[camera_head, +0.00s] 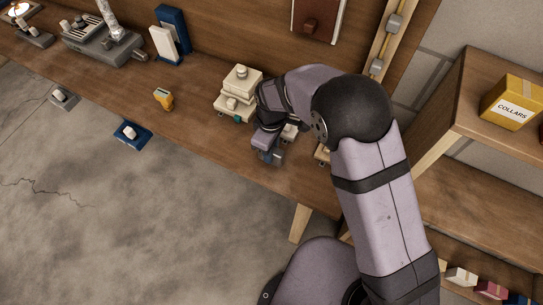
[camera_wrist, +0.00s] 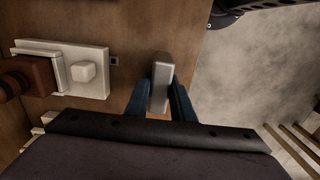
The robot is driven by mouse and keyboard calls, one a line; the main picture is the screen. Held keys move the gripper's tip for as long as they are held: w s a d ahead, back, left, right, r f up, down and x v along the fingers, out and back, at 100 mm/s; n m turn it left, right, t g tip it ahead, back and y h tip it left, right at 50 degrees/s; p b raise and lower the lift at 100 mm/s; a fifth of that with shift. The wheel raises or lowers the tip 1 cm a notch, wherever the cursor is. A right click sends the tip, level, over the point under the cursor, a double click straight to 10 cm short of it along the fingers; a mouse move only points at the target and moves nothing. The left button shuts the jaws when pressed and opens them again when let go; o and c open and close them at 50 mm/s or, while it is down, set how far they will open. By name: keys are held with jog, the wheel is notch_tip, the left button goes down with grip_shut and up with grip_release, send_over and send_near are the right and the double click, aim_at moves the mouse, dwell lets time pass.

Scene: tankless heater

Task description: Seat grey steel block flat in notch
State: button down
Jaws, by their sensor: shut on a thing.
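The grey steel block (camera_wrist: 161,88) is upright between the two dark blue fingers of my gripper (camera_wrist: 160,94) in the wrist view. The fingers press on both its sides, and its lower end is hidden. In the head view my gripper (camera_head: 271,152) is over the front part of the wooden bench, and my wrist hides most of what it holds. A cream fixture (camera_head: 238,92) stands just left of and behind my gripper. In the wrist view a cream plate with a square knob (camera_wrist: 84,72) is left of the block, apart from it. I cannot make out the notch.
The wooden bench (camera_head: 190,105) has its front edge close to my gripper, with grey floor beyond. A yellow tool (camera_head: 163,99), a blue stand (camera_head: 172,35) and a grey machine (camera_head: 97,38) are further left. A shelf with a yellow box (camera_head: 513,102) stands right.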

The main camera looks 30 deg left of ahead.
jog(key=shift+r+p, duration=1.7)
jog(key=shift+r, duration=0.7)
jog(key=w+d+r, duration=0.2)
jog(key=w+d, duration=0.4)
jog(key=d, duration=0.3)
jog(key=w+d+r+p, duration=0.1)
jog(key=w+d+r, duration=0.2)
jog(key=w+d, duration=0.3)
jog(key=shift+w+d+r, duration=0.25)
jog(key=shift+d, duration=1.25)
jog(key=shift+f+b, duration=1.4)
jog(key=shift+f, duration=1.1)
jog(key=shift+f, duration=0.2)
